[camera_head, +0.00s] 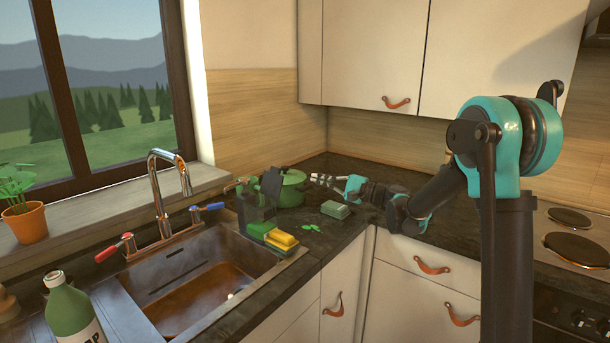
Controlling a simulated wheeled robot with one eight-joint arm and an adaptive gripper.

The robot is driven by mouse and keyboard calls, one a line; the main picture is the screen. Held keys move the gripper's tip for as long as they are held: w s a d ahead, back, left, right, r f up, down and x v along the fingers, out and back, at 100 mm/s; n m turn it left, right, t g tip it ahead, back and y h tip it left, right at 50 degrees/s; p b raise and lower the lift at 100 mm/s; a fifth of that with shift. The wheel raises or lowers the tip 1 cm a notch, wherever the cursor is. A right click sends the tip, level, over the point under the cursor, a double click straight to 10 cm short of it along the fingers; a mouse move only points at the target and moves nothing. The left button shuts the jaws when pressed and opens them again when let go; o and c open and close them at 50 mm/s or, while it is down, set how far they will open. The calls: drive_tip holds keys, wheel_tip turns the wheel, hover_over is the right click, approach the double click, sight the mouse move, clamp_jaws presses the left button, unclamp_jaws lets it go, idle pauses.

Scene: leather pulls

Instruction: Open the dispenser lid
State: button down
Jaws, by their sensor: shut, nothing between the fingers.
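A dark grey-green box that looks like the dispenser (252,207) stands on the counter at the sink's back right corner. A dark flap that looks like its lid (271,183) stands up steeply at the box's right side; its hinge is too small to make out. My gripper (314,178) is shut and empty. It points left, to the right of the flap and in front of or over the right edge of the green pot. It appears apart from the flap.
A green lidded pot (291,191) stands close behind the dispenser. Yellow and green sponges (281,240) lie in front of it, with green bits (311,227) and a grey-green block (335,209) to the right. The sink (190,290) and tap (157,200) are left.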

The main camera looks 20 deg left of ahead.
sight(273, 182)
drive_tip(key=s+a+r, duration=0.2)
drive_tip(key=a, duration=0.8)
drive_tip(key=shift+a+r, duration=0.15)
drive_tip(key=shift+a, duration=0.15)
drive_tip(key=shift+s+a+r+n, duration=0.3)
drive_tip(key=shift+s+r+n, duration=0.3)
drive_tip(key=shift+s, duration=0.15)
drive_tip(key=shift+w, duration=0.1)
